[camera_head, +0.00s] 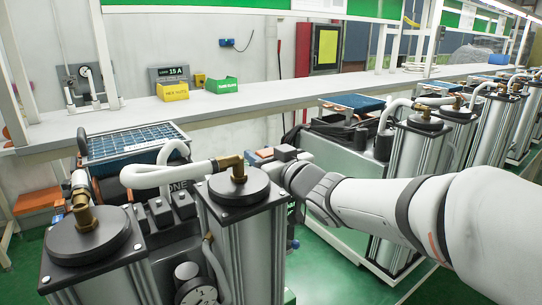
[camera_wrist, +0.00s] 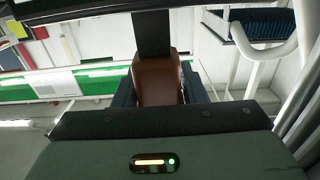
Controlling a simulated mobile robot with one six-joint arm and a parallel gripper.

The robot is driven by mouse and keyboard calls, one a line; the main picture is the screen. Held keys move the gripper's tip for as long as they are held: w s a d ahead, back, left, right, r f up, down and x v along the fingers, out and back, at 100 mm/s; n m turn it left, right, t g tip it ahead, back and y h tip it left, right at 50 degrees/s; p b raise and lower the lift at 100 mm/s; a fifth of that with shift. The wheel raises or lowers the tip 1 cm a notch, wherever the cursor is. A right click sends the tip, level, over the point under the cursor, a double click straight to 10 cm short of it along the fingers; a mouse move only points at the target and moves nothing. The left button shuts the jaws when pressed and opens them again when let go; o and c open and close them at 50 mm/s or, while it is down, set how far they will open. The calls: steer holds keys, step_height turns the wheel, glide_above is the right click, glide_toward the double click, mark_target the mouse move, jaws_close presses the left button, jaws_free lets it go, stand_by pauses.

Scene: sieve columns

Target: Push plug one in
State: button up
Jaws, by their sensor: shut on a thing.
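My gripper (camera_head: 268,156) is at the near sieve column unit, just right of the brass fitting on its right-hand column (camera_head: 235,185). In the wrist view a brown block (camera_wrist: 158,78) sits between my dark fingers, and a dark strip (camera_wrist: 152,32) runs on beyond it. My gripper is shut on this block, which I take to be the plug. Its front end and any socket are hidden in both views, so I cannot tell whether it touches one. Several black blocks (camera_head: 160,211) stand in a row between the two near column caps.
A white hose (camera_head: 150,177) arches between the near columns, left of my gripper. A blue-topped unit (camera_head: 135,141) stands behind them. More column units (camera_head: 412,150) stand to the right. A long bench (camera_head: 225,101) runs behind, with yellow (camera_head: 172,92) and green (camera_head: 221,86) bins.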

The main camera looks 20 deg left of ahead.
jaws_close()
steer(key=shift+f+b, duration=1.5)
steer(key=shift+f, duration=0.4)
steer(key=o, duration=0.9)
jaws_free()
steer(key=shift+r, duration=0.1)
steer(key=shift+s+d, duration=0.1)
steer(key=v, duration=0.7)
steer(key=shift+s+d+b, duration=0.15)
steer(key=shift+d+b, duration=0.1)
steer(key=shift+b, duration=0.1)
